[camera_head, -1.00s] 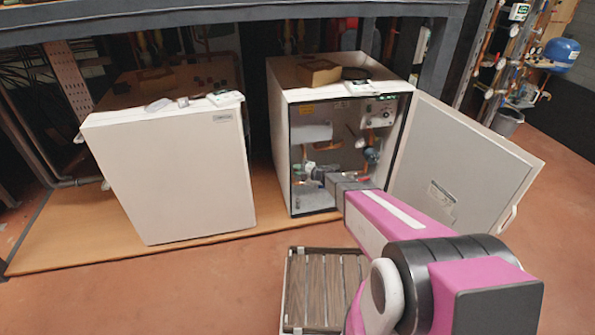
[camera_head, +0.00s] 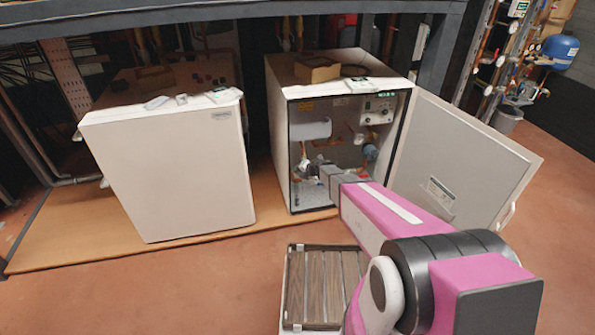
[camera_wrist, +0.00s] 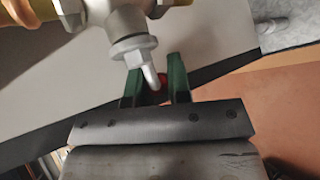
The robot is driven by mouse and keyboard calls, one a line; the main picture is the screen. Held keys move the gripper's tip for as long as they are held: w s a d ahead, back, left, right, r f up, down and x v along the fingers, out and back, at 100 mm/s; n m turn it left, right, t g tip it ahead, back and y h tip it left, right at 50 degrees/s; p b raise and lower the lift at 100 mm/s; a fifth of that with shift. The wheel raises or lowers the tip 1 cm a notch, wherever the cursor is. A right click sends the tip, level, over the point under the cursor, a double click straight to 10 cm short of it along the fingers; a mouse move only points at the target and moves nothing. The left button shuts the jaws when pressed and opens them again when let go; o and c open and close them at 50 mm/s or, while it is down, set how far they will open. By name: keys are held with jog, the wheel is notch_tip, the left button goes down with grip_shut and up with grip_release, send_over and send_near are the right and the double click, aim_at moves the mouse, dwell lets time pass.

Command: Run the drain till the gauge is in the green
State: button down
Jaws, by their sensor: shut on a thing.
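The open heat pump cabinet (camera_head: 340,75) stands at the back centre, with pipes and valves inside. My gripper (camera_head: 314,170) reaches into its lower part. In the wrist view, my gripper's green fingers (camera_wrist: 156,88) are shut on a small red part (camera_wrist: 163,84), mostly hidden between them. It appears to be a valve handle. A grey metal valve fitting (camera_wrist: 132,47) with a pale lever-like end is right in front of the fingers, joined to brass pipework (camera_wrist: 35,10). A small round pale face (camera_head: 358,138) inside the cabinet may be the gauge; its reading is too small to tell.
The cabinet door (camera_head: 460,170) stands open to the right, beside my arm. A closed white cabinet (camera_head: 175,175) stands at left. A slatted crate (camera_head: 310,285) sits on the floor in front. The floor at lower left is clear.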

jog(key=shift+d+f, duration=0.1)
jog(key=shift+d, duration=0.05)
dwell(0.4)
jog(key=c, duration=1.1)
grip_release()
jog(key=v, duration=1)
jog(key=shift+s+d+r, duration=0.15)
jog(key=shift+s+r, duration=0.15)
